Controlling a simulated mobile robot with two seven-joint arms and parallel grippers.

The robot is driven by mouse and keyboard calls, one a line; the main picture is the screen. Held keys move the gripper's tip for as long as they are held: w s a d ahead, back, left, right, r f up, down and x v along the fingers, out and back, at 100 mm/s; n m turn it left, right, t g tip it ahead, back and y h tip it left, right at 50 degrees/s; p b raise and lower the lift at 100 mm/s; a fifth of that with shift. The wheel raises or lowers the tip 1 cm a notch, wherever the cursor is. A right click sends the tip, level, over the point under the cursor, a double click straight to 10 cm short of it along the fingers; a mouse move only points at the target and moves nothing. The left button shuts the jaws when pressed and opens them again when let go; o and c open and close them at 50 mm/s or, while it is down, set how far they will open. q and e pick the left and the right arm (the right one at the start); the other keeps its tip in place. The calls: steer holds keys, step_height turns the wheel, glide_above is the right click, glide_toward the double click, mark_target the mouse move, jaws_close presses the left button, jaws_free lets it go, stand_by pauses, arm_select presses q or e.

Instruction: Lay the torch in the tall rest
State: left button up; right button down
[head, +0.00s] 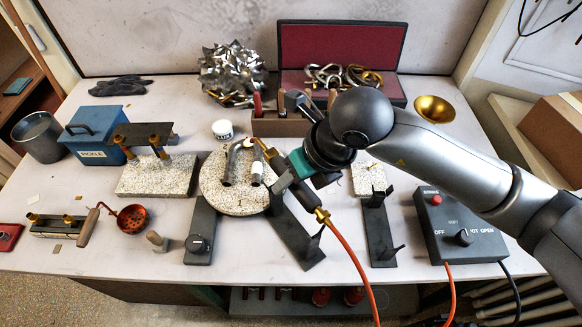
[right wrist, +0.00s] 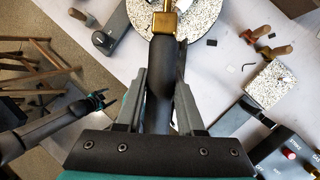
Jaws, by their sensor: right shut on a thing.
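My right gripper (head: 298,170) is shut on the torch (head: 305,194), around its dark handle, and holds it over the front edge of the round speckled turntable. The torch's brass fitting (head: 322,215) joins an orange hose that trails to the front. In the right wrist view, the dark handle (right wrist: 161,100) lies between the two fingers. Two dark rests with upright forks stand on the bench: one (head: 292,238) right below the torch, one (head: 380,237) farther right. I cannot surely tell which is taller.
Bent metal tubes (head: 237,163) stand on the turntable (head: 229,204), close to the torch's front. A control box (head: 462,228) with a red button stands right. The bench front between the two rests is clear.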

steer(key=shift+f+b, duration=0.6)
steer(key=shift+f, duration=0.25)
step_height(320, 180, down, 7)
steer(key=b, duration=0.5)
steer(key=shift+r, duration=0.15)
steer(key=shift+b, duration=0.35)
steer(key=shift+c, duration=2.2)
jaws_free()
steer(key=shift+o, duration=0.2)
steer(key=o, duration=0.4)
